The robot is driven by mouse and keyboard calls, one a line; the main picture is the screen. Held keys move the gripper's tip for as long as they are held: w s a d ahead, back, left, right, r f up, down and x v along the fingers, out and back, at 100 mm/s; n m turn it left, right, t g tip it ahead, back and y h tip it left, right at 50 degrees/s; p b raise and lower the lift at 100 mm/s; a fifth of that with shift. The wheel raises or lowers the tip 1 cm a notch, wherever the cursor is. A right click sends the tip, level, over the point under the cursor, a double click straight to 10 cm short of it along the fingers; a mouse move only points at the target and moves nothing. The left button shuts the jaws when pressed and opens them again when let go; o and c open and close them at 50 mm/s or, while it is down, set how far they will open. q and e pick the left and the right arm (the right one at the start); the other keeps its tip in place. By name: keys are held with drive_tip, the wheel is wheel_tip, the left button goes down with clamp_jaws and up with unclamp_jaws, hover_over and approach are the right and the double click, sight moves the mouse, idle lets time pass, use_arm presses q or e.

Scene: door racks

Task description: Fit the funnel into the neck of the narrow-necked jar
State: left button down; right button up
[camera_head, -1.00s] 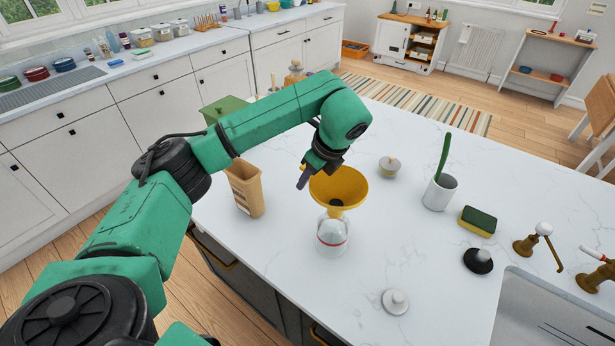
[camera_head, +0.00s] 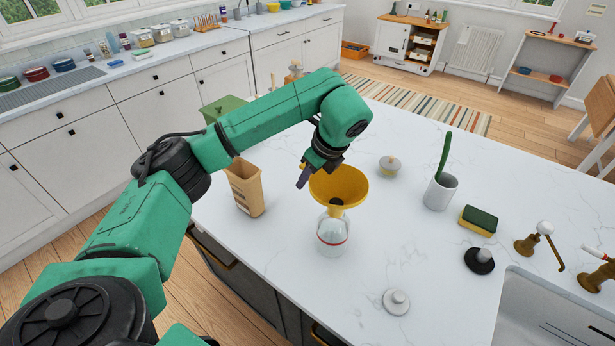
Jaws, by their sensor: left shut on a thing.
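The yellow funnel (camera_head: 350,187) is upright with its wide mouth up, directly over the narrow-necked jar (camera_head: 332,237) in this view. The jar is clear glass with a red line around it and stands upright on the white marble island. The funnel's lower end overlaps the jar's top, and I cannot tell whether its spout is inside the neck. My left gripper (camera_head: 304,176) is shut on the funnel at its left rim; the fingers are partly hidden behind the funnel and wrist. My right gripper is not in view.
A brown carton (camera_head: 245,187) stands left of the jar. A small lidded pot (camera_head: 389,166), a white cup with a green brush (camera_head: 440,191), a sponge (camera_head: 478,220), and stoppers (camera_head: 396,301) (camera_head: 479,260) stand around. The sink (camera_head: 550,315) is at right. Marble right of the jar is clear.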

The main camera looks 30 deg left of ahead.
use_arm(q)
drive_tip(key=shift+f+b, duration=1.85)
drive_tip(key=shift+f, duration=0.3)
drive_tip(key=c, duration=0.6)
unclamp_jaws()
drive_tip(key=shift+r, duration=0.1)
wheel_tip(320, 180, up, 13)
drive_tip(key=p, duration=0.2)
hover_over(327, 193)
drive_tip(key=shift+d+r, duration=0.1)
drive_tip(key=shift+r, duration=0.1)
